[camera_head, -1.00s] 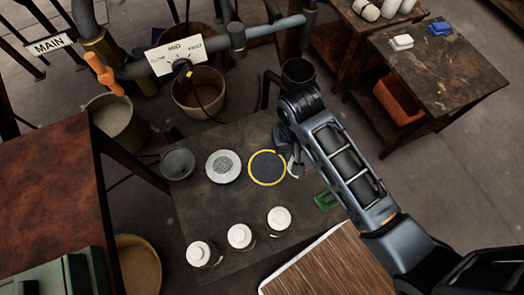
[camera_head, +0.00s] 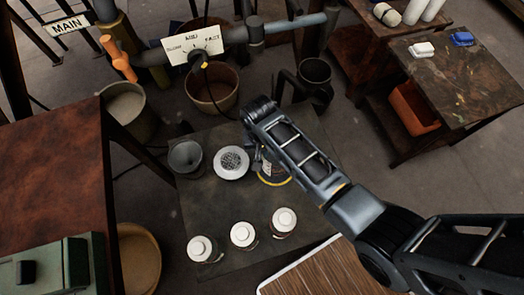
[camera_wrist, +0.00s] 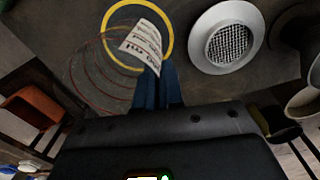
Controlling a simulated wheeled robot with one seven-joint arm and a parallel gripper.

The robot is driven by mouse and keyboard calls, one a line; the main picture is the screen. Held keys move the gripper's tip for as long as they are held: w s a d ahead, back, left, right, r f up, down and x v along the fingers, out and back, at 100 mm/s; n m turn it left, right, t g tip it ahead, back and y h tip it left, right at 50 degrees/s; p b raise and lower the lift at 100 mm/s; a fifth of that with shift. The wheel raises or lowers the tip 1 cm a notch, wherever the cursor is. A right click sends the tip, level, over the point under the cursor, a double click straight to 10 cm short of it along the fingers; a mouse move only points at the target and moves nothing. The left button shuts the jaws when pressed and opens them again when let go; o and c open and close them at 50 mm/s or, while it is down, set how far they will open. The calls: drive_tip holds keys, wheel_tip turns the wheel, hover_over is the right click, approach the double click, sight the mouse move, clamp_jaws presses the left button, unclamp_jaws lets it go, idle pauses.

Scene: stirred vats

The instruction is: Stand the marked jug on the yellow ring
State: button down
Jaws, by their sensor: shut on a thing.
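The yellow ring (camera_head: 274,183) lies on the dark table, partly hidden behind my arm in the head view. In the wrist view the yellow ring (camera_wrist: 108,38) shows at the top. My gripper (camera_wrist: 152,84) is shut, with blue fingers. A white label with printed lines and handwriting stands at the fingertips. Thin reddish and grey curved outlines to its left look like a clear vessel; I take this to be the marked jug (camera_wrist: 146,46), overlapping the ring in view. Its base and height above the table cannot be told. In the head view my gripper (camera_head: 262,168) is beside the ring.
A white round strainer (camera_head: 232,162) sits left of the ring, with a grey cup (camera_head: 185,158) further left. Several white-lidded jars (camera_head: 242,235) stand along the front. The table between ring and jars is bare.

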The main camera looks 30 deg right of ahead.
drive_tip(key=shift+f, duration=0.55)
drive_tip(key=shift+f, duration=0.2)
drive_tip(key=c, duration=1.3)
unclamp_jaws()
drive_tip(key=shift+o, duration=0.2)
drive_tip(key=shift+r, duration=0.1)
wheel_tip(320, 180, up, 12)
drive_tip(key=p, duration=0.1)
drive_tip(key=shift+a, duration=0.15)
drive_tip(key=shift+r, duration=0.1)
